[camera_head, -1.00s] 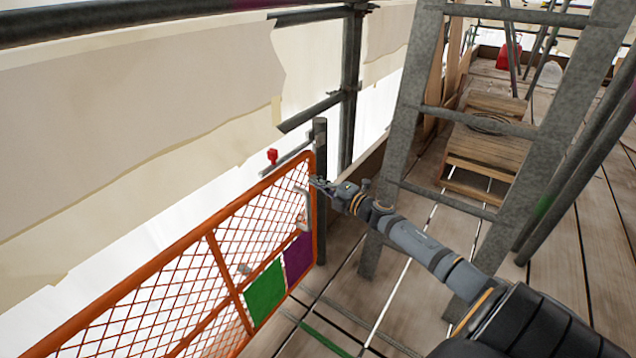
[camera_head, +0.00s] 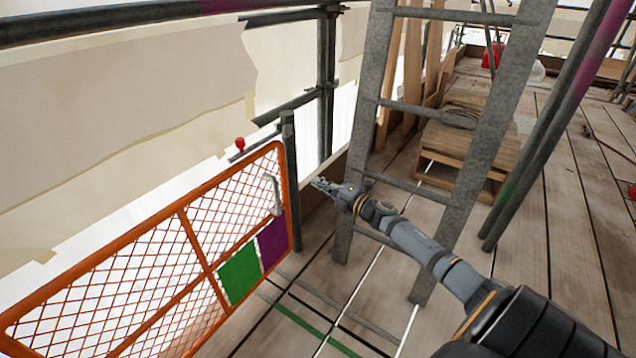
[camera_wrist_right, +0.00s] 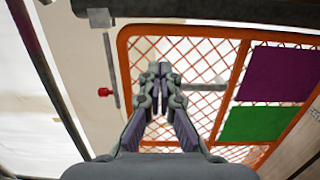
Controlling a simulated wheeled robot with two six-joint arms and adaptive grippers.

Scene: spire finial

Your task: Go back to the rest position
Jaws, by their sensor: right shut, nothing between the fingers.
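My right gripper (camera_head: 326,186) is shut and empty in the head view, held in the air to the right of the orange mesh gate and in front of the grey ladder. In the right wrist view the gripper (camera_wrist_right: 160,70) shows from behind, its fingers together, with the gate's mesh beyond. The orange gate (camera_head: 183,215) carries a green panel (camera_head: 239,273), a purple panel (camera_head: 272,242) and a pale handle (camera_head: 273,195). The gripper is apart from the handle. My left gripper is not in view.
A grey ladder (camera_head: 363,130) stands close behind my right arm. A red knob (camera_head: 240,143) sits above the gate by a dark post (camera_head: 291,180). A wooden crate (camera_head: 465,160) is on the planks beyond the ladder. Open planks (camera_head: 560,240) lie to the right.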

